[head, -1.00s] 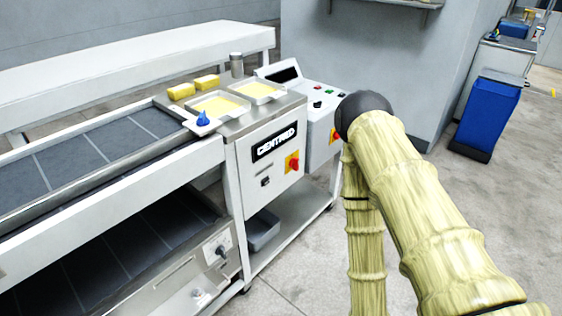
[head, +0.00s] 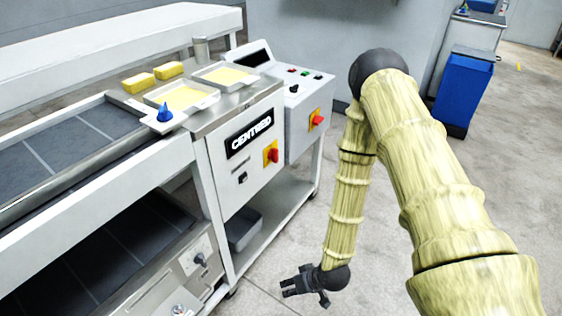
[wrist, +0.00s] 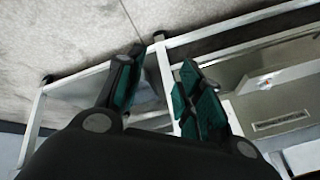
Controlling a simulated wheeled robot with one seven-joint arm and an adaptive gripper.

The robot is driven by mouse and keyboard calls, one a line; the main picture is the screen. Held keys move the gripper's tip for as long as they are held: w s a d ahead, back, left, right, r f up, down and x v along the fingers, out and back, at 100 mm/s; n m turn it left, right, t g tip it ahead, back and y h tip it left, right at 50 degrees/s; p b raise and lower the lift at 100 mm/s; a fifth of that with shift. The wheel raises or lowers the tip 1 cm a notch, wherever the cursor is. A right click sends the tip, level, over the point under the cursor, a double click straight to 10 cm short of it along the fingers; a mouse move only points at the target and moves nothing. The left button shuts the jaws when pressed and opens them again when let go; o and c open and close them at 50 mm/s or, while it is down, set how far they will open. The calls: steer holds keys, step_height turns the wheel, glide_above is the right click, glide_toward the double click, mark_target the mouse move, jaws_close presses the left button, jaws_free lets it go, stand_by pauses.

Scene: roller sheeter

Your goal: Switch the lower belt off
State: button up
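The lower belt (head: 110,255) is a dark segmented conveyor under the upper bed at the left of the head view. Its metal front panel (head: 222,262) carries a black knob switch (head: 199,259) on a pale plate. My gripper (head: 287,287) hangs low, right of this panel and apart from it, pointing left. In the wrist view its fingers (wrist: 157,85) are spread with nothing between them. A metal panel of the machine (wrist: 270,105) shows at the right there, with a small pale plate; the knob itself is not clear.
The upper control box (head: 245,150) has a red-and-yellow switch (head: 271,153), and a second box (head: 300,110) has another (head: 317,119). A grey bin (head: 244,230) sits on the lower shelf. Floor (head: 390,275) is open to the right, with a blue bin (head: 463,92) behind.

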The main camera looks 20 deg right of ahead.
steer(key=w+n+t+y+b, duration=0.1)
steer(key=w+t+y+b, duration=0.15)
steer(key=w, duration=0.85)
steer(key=n+t+y+b, duration=0.5)
steer(key=n+t+b, duration=0.15)
steer(key=b, duration=0.25)
glide_toward(274, 155)
steer(key=x, duration=0.7)
steer(key=shift+w+r+t, duration=0.3)
steer(key=shift+w, duration=0.25)
steer(key=shift+d+m+h, duration=0.1)
steer(key=shift+m+h, duration=0.15)
steer(key=shift+c, duration=0.2)
jaws_close()
